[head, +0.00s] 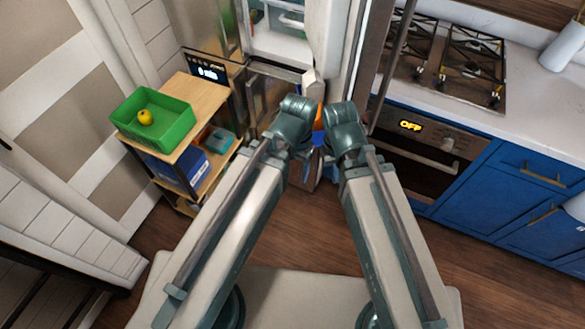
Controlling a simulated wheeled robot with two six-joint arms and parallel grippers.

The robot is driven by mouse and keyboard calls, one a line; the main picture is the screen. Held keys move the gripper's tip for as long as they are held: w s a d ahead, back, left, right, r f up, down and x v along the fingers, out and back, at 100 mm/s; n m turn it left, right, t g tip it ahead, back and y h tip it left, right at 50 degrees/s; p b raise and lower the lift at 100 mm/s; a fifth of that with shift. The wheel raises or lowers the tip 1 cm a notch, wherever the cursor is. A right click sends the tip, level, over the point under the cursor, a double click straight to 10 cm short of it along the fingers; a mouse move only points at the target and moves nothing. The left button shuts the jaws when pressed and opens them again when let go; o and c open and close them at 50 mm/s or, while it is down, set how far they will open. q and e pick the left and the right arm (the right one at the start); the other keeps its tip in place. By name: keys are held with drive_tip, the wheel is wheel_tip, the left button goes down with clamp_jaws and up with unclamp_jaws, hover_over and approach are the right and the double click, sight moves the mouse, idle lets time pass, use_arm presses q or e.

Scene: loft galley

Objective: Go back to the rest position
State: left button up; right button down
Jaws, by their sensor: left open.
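Both of my arms reach forward from the bottom of the head view, and their wrists come close together near the middle. My left gripper (306,165) is open, partly hidden beside its wrist. My right gripper is largely hidden by its own wrist, and its jaws cannot be made out. Small orange and blue parts show between the wrists; I cannot tell what they belong to. I see nothing clearly held.
A wooden shelf cart (205,97) stands at left, with a green crate (178,137) holding a yellow fruit (145,117). An open fridge (275,42) is ahead. An oven (415,165) under a gas hob (455,60) and blue cabinets (500,190) are at right. Wooden floor (330,220) lies below.

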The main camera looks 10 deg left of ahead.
use_arm(q)
drive_tip(key=shift+s+a+n+y, duration=0.15)
drive_tip(key=shift+a+n+y, duration=0.05)
drive_tip(key=shift+n+y, duration=0.25)
idle(1.0)
